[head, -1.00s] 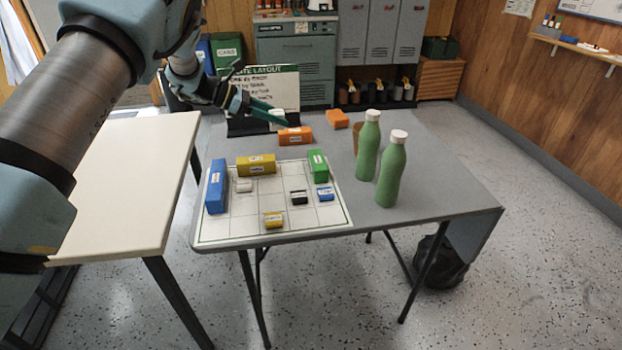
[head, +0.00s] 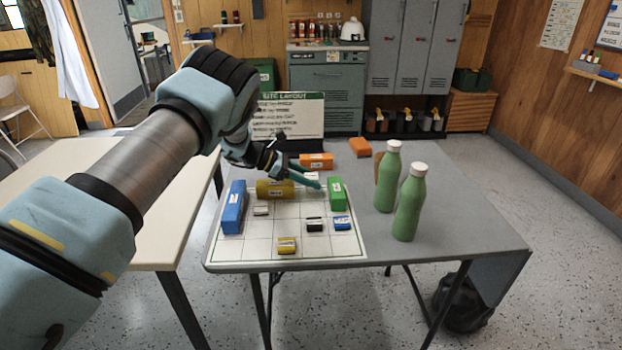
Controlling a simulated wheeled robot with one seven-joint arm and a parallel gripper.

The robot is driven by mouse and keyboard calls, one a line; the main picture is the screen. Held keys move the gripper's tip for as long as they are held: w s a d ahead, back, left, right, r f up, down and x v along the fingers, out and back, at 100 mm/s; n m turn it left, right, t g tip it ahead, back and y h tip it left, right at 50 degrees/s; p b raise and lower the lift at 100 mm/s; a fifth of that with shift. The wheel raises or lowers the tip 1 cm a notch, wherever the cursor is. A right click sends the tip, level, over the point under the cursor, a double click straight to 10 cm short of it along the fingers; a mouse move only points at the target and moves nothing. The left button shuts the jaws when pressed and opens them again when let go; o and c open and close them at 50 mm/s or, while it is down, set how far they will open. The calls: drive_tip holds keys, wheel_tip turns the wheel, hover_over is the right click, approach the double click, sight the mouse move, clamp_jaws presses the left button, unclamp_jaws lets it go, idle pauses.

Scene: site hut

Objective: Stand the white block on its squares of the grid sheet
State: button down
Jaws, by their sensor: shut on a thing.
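My gripper (head: 309,177) reaches over the far side of the grid sheet (head: 257,248), its teal fingers shut on the white block (head: 312,175). Only a small part of this block shows between the fingers; I cannot tell its height over the sheet. On the sheet stand a long blue block (head: 234,207) at the left, a yellow block (head: 270,189) at the back and a green block (head: 337,194) at the right. A small white-topped block (head: 261,211), a small black one (head: 314,224), a small blue one (head: 341,223) and a small yellow one (head: 287,245) lie among them.
Orange blocks lie beyond the sheet, one (head: 316,161) behind my gripper and one (head: 360,147) farther right. Two green bottles (head: 387,178) (head: 409,205) stand right of the sheet. A layout sign (head: 290,115) stands at the back. The table's right part (head: 465,215) is clear.

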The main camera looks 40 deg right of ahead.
drive_tip(key=shift+f, duration=0.3)
drive_tip(key=shift+f+b, duration=0.4)
drive_tip(key=shift+b, duration=0.15)
drive_tip(key=shift+f, duration=0.2)
